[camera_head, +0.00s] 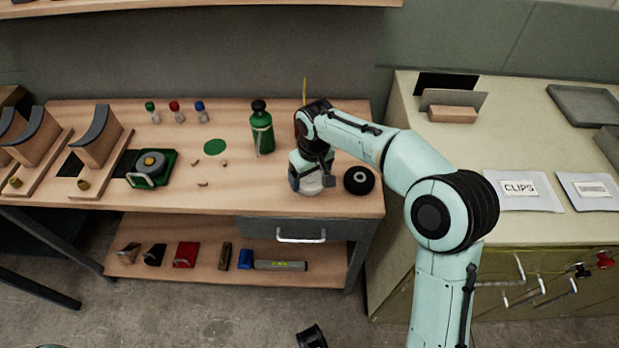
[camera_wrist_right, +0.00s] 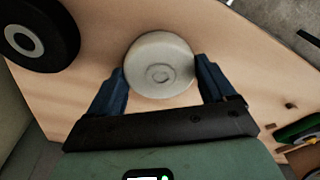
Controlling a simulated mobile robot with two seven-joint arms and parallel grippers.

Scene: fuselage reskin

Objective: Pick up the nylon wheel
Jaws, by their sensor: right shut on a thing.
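The nylon wheel (camera_wrist_right: 158,62) is a white, round disc with a ringed hub, seen from above in the right wrist view. It sits between the two blue fingers of my right gripper (camera_wrist_right: 160,80), which is shut on it. In the head view the white wheel (camera_head: 312,187) shows near the bench's front right, partly hidden by the right gripper (camera_head: 308,180). It appears to be at bench-top level; I cannot tell whether it touches the top. My left gripper is not in view.
A black wheel (camera_head: 358,180) lies close to the right of the nylon wheel. A green bottle (camera_head: 262,130) stands behind to the left, near a green disc (camera_head: 215,147) and a green tape-like tool (camera_head: 152,168). A cabinet (camera_head: 440,180) adjoins the wooden bench (camera_head: 240,195) on the right.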

